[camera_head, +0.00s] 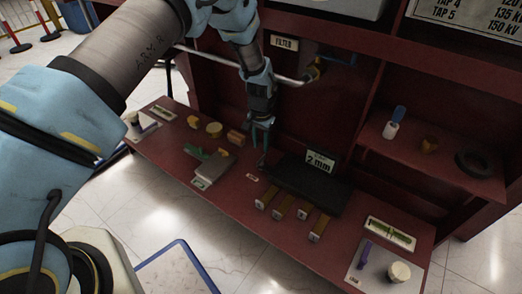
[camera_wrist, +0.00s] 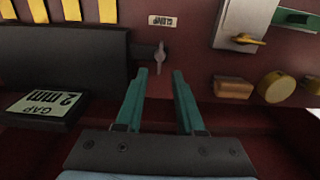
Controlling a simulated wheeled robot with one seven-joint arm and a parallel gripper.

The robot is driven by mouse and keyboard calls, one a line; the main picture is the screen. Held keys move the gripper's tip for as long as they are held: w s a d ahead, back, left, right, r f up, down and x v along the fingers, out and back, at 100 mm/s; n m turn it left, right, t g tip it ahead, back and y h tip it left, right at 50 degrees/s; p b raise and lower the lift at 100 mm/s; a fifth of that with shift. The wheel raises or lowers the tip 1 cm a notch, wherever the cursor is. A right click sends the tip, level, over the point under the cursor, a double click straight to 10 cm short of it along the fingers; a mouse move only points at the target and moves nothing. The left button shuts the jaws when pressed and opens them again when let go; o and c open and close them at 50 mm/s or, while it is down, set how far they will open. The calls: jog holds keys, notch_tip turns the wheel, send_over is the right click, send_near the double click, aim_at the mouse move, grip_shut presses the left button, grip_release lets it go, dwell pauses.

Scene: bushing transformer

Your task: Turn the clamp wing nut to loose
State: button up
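The dark clamp block (camera_head: 312,185) lies on the red shelf and bears a "2 mm" sign (camera_head: 319,162). It also shows at the left of the wrist view (camera_wrist: 70,50). A small grey wing nut (camera_wrist: 160,56) stands at the block's side, its wing roughly in line with my fingers. In the head view it is too small and dark to make out clearly. My gripper (camera_wrist: 164,74) has two teal fingers, apart and empty. In the wrist view the nut lies just beyond the fingertips, within their gap; contact is not visible. The gripper points down in the head view (camera_head: 260,146).
Several brass bars (camera_head: 282,207) stick out from the block's front. A small white label (camera_wrist: 161,20) lies near the nut. A pipe and cabinet wall (camera_head: 225,85) stand behind.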

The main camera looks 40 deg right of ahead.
aim_at(261, 159)
notch_tip(261, 159, up, 4)
jog(key=shift+r+p, duration=0.15)
jog(key=shift+p, duration=0.2)
jog(key=shift+s, duration=0.1)
dwell(0.3)
